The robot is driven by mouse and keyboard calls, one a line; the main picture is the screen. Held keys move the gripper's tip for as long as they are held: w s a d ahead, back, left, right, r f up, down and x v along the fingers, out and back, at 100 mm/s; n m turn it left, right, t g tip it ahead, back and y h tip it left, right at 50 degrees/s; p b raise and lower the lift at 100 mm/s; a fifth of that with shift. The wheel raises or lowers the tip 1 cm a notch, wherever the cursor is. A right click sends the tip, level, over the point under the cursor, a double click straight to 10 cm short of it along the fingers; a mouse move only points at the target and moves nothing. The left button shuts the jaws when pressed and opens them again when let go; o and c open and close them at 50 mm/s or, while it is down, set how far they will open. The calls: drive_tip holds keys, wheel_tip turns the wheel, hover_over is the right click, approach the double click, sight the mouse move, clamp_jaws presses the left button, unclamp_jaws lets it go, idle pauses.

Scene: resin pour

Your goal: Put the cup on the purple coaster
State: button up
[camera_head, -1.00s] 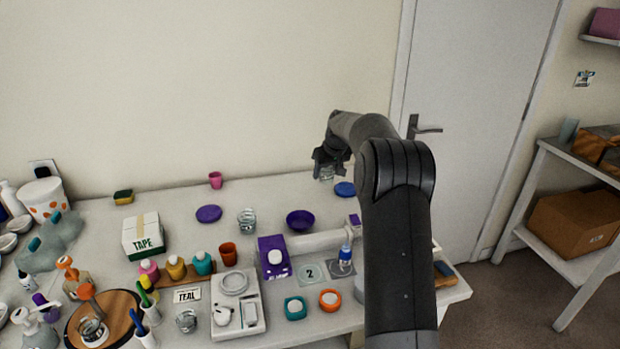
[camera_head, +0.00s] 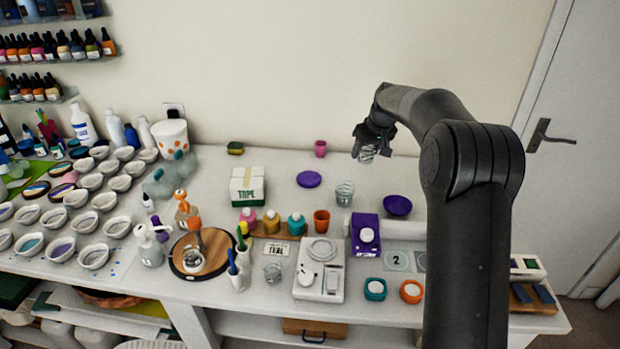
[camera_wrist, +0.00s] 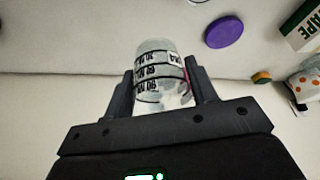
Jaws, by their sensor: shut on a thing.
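My gripper (camera_head: 370,150) is shut on a clear cup (camera_head: 366,155) with dark printed marks. In the wrist view the cup (camera_wrist: 160,75) stands between the two fingers. The gripper holds it above the back of the table. The purple coaster (camera_head: 309,179) is a flat round disc lying bare on the table, to the left of and lower in the picture than the cup. It also shows in the wrist view (camera_wrist: 224,31), right of the cup and apart from it.
Another clear cup (camera_head: 344,194) stands right of the coaster. A purple bowl (camera_head: 397,205), a pink cup (camera_head: 320,148) and a tape box (camera_head: 247,186) are nearby. A sponge (camera_head: 236,148) lies at the back. The table around the coaster is mostly clear.

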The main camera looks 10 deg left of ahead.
drive_tip(key=s+a, duration=0.1)
drive_tip(key=a, duration=0.5)
approach(306, 179)
drive_tip(key=shift+w+a+f+n, duration=0.15)
drive_tip(key=shift+w+a+n, duration=0.05)
drive_tip(key=shift+w, duration=0.25)
drive_tip(key=shift+w+a+f+n, duration=0.2)
drive_tip(key=shift+w, duration=0.25)
drive_tip(key=shift+a+f, duration=0.1)
drive_tip(key=shift+f, duration=2)
drive_tip(key=shift+f, duration=0.15)
drive_tip(key=o, duration=1)
